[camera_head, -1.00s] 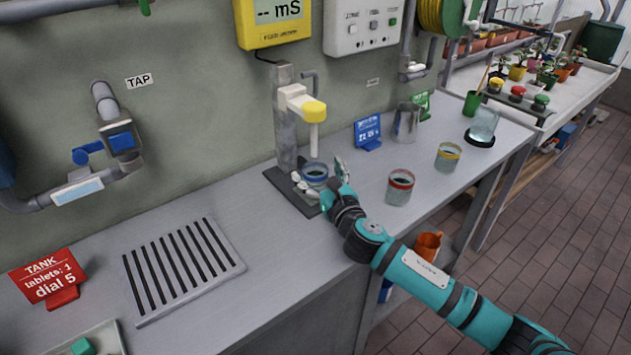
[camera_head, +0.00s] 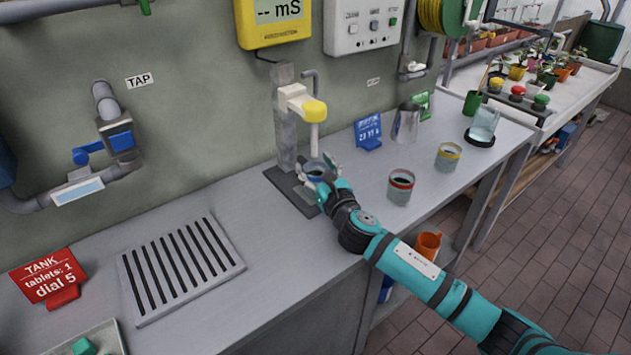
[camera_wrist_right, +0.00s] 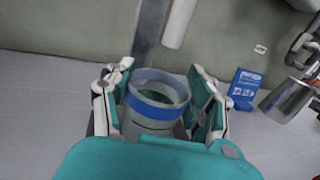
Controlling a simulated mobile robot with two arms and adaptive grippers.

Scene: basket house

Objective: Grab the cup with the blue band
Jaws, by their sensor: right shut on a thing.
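The cup with the blue band (camera_head: 315,169) stands under the yellow-tipped spout on the dark base plate, with dark contents inside. The right wrist view shows the blue-banded cup (camera_wrist_right: 156,107) upright between the two fingers. My right gripper (camera_head: 322,179) is shut on this cup, one finger on each side; it also fills the lower part of the right wrist view (camera_wrist_right: 160,110). The cup's lower part is hidden by the gripper. My left gripper is not in view.
A red-banded cup (camera_head: 400,186) and a yellow-banded cup (camera_head: 447,157) stand to the right on the counter. The spout (camera_head: 313,112) hangs just above the held cup. A metal jug (camera_head: 407,124) and a blue sign (camera_head: 368,132) stand behind. The slatted drain (camera_head: 140,308) lies left.

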